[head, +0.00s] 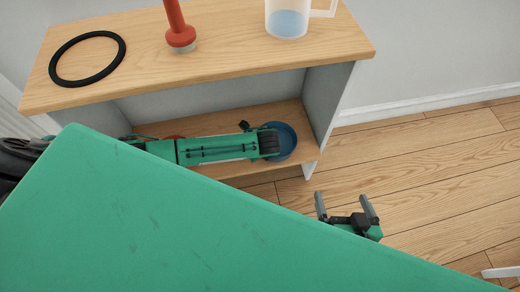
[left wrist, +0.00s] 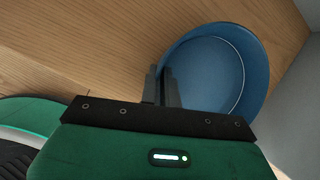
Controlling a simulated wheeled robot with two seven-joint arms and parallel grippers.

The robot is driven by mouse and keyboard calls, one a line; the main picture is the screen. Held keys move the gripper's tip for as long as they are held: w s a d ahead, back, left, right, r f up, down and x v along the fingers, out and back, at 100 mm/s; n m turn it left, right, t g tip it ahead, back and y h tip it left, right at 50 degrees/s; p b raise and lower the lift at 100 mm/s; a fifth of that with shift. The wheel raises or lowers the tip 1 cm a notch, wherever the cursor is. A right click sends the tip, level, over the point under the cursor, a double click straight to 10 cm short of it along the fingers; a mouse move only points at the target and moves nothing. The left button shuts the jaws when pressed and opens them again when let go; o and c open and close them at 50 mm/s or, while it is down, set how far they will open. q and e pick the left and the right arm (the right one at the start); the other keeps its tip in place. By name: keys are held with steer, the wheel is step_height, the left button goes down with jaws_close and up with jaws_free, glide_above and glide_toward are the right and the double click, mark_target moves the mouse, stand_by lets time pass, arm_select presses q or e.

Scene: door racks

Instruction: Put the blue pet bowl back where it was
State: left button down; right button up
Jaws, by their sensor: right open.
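The blue pet bowl (head: 287,142) is at the right end of the rack's lower shelf (head: 235,170), near the side panel. It also shows in the left wrist view (left wrist: 215,70), its open side towards the camera. My left gripper (head: 270,143) reaches in from the left under the top board. Its fingers (left wrist: 162,85) are close together, with the bowl's near rim between them. I cannot tell whether the bowl rests fully on the shelf. My right gripper (head: 346,207) is open and empty, out over the floor right of the rack.
The top board (head: 220,70) holds a black ring (head: 122,50), a red plunger-like thing (head: 181,36) and a clear jug with blue liquid (head: 287,22). A red item (head: 174,137) on the lower shelf is mostly hidden behind my left arm. The floor at right is mostly clear.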

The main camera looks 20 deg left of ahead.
stand_by(0.3)
arm_select(q)
steer(key=c, duration=1.6)
jaws_free()
steer(key=shift+f, duration=0.15)
steer(key=shift+c, duration=0.2)
